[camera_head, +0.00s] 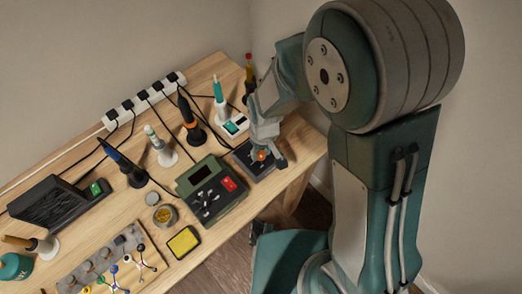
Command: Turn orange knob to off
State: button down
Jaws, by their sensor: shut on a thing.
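The orange knob (262,156) is on a dark box (245,160) near the right end of the wooden workbench. My gripper (267,152) is down at the knob, shut on it, with fingers at its sides. The gripper covers part of the knob and box, so the knob's pointer and any off mark cannot be made out.
A green device with a red button (229,184) sits just left of the dark box. Soldering irons in stands, including an orange-black one (191,128), and a white power strip (144,99) with cables lie behind. A yellow sponge tray (183,242) is at the front edge.

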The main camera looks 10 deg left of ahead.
aim_at(263, 151)
jog(key=shift+w+a, duration=0.1)
jog(key=shift+w, duration=0.05)
jog(key=shift+c, duration=1.7)
grip_release()
notch_tip(263, 151, up, 12)
jog(key=shift+w+d, duration=0.2)
jog(key=shift+d, duration=0.05)
jog(key=shift+f, duration=0.1)
jog(key=s+d+r+m+t, duration=0.3)
jog(key=d+r, duration=0.4)
jog(key=d, duration=0.3)
jog(key=s+d+r+m+t, duration=0.3)
jog(key=s+d+r, duration=0.3)
jog(key=d+r, duration=0.2)
jog(key=shift+s+d+m+h, duration=0.15)
jog(key=shift+d+m+h, duration=0.15)
jog(key=shift+d+m, duration=0.7)
